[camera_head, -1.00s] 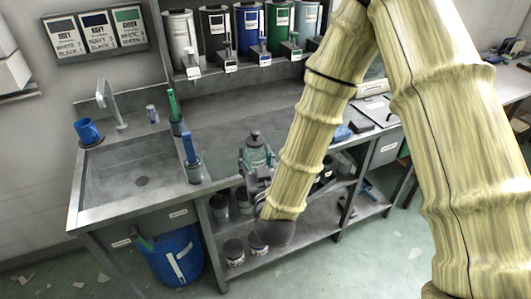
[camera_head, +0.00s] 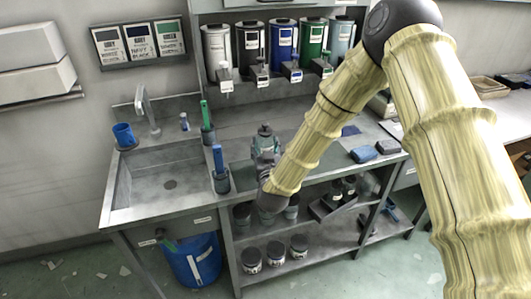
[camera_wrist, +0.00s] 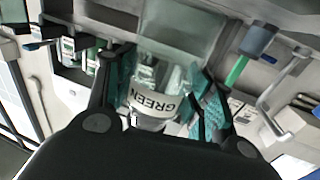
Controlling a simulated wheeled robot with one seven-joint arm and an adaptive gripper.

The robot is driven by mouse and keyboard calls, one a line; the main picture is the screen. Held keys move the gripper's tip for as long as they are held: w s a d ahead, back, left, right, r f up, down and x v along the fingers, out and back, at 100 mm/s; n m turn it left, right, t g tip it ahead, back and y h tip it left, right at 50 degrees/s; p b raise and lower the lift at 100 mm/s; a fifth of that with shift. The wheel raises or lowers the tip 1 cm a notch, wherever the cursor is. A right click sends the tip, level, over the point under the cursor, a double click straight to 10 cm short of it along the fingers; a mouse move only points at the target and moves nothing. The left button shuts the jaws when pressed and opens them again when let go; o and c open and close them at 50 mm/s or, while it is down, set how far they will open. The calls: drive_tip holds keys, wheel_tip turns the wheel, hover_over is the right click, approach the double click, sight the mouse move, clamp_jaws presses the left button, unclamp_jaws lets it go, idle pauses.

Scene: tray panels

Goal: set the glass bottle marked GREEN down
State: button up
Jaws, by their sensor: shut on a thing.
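The glass bottle marked GREEN (camera_head: 265,144) is a clear, greenish bottle with a dark top. In the head view it appears upright at the front of the counter. In the wrist view the bottle (camera_wrist: 160,98) stands between the fingers, its white GREEN label reading upside down. My gripper (camera_wrist: 163,85) is shut on the bottle, with teal pads on both sides. In the head view my gripper (camera_head: 266,168) is partly hidden by my wrist. I cannot tell whether the bottle's base touches the counter (camera_head: 240,143).
A sink (camera_head: 168,183) lies left, with a blue brush in a holder (camera_head: 221,183) at its right edge. Several dispensers (camera_head: 283,45) stand on the back shelf. Jars (camera_head: 275,252) stand on the lower shelf. Counter behind the bottle looks clear.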

drive_tip(key=shift+f+p, duration=0.65)
drive_tip(key=shift+f, duration=1.1)
drive_tip(key=shift+f, duration=0.15)
drive_tip(key=o, duration=1.1)
drive_tip(key=shift+o, duration=0.2)
drive_tip(key=s+d+b, duration=0.1)
drive_tip(key=s+b, duration=0.2)
drive_tip(key=s, duration=0.9)
drive_tip(key=shift+r, duration=0.2)
